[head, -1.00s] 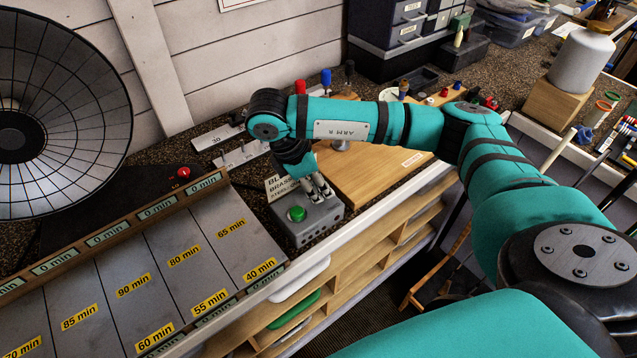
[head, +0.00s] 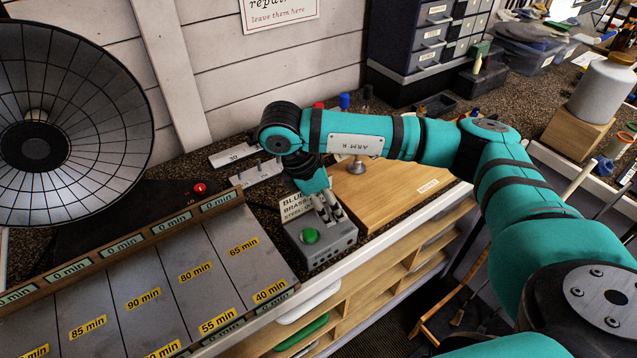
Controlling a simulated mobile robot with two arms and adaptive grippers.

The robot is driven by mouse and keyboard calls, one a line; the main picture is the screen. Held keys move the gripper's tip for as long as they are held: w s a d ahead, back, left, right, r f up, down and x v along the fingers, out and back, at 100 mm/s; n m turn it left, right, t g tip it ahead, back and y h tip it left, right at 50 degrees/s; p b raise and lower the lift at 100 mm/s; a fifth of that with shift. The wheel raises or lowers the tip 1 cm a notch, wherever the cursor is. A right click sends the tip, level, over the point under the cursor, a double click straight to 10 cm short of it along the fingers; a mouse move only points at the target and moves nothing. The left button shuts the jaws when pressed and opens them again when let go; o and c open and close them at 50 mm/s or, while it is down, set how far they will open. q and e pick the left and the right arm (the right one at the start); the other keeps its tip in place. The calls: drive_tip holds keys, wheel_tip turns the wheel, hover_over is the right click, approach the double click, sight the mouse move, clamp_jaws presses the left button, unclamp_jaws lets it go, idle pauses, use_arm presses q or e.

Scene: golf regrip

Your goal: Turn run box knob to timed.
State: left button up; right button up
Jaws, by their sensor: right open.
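The run box (head: 325,252) is a small grey box with a green button (head: 310,236) on its top, standing near the bench's front edge. A sign with lettering, partly covered by my arm, stands behind it. My right gripper (head: 331,218) points down at the right part of the box's top, beside the green button. Its fingers are open and sit at the knob's likely place; the knob itself is hidden, and I cannot tell whether they touch it. My left gripper is not in view.
A sloped panel (head: 215,285) with yellow minute labels lies left of the box. A large dark dish (head: 90,110) stands at the far left. A wooden board (head: 385,192) lies right of the box. Drawers (head: 430,35) stand behind. Open shelves are below the bench edge.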

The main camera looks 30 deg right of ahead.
drive_tip(key=v, duration=0.9)
drive_tip(key=shift+r, duration=0.3)
